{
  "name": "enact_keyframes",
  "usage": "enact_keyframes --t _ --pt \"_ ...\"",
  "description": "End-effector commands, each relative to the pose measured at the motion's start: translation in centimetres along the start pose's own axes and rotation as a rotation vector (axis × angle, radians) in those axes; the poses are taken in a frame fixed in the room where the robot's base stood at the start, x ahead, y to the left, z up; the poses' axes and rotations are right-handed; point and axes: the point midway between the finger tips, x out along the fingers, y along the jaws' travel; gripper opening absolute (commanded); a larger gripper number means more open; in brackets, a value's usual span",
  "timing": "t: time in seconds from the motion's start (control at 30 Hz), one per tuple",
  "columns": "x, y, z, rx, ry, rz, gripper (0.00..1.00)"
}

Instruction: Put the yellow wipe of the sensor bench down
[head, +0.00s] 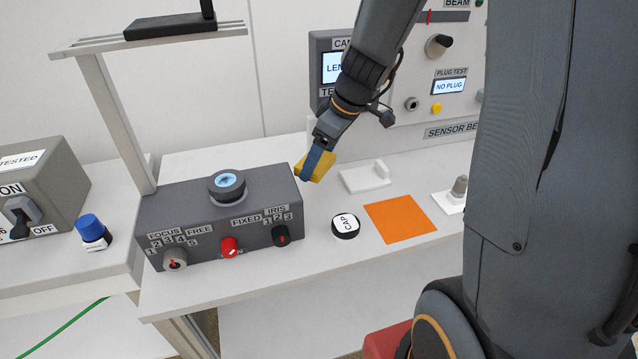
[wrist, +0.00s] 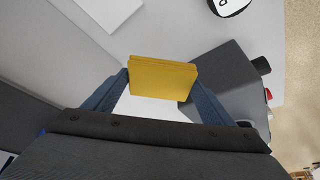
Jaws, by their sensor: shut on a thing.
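The yellow wipe (head: 322,167) is a small folded yellow pad. It is held between the fingers of my gripper (head: 313,161), beside the right end of the grey lens box on the bench. In the wrist view the wipe (wrist: 163,77) sits between the two blue fingers of my gripper (wrist: 160,85), which are shut on it. The wipe appears to be above the white bench top (head: 330,258); the exact height cannot be told. An orange square mat (head: 399,218) lies flat and bare on the bench, to the right of and nearer than the wipe.
The grey box with knobs (head: 190,222) stands left of my gripper. A cap (head: 345,225) lies left of the mat. A white holder (head: 366,178) stands behind the mat, and a small white-based post (head: 455,195) to its right. A panel (head: 420,90) stands at the back.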

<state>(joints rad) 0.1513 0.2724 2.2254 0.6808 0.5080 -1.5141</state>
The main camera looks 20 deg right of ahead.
Motion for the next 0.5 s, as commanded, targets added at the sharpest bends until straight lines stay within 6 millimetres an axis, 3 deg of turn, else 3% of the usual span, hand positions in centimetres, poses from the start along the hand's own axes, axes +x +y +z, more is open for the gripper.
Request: enact_keyframes --t 0.1,0.37,0.5 --pt "2.3 0.0 1.0 0.002 -0.002 -0.002 0.49" --pt "4.5 0.0 1.8 0.001 0.000 -0.001 0.49" --pt "6.5 0.0 2.7 0.001 -0.003 -0.002 0.49"
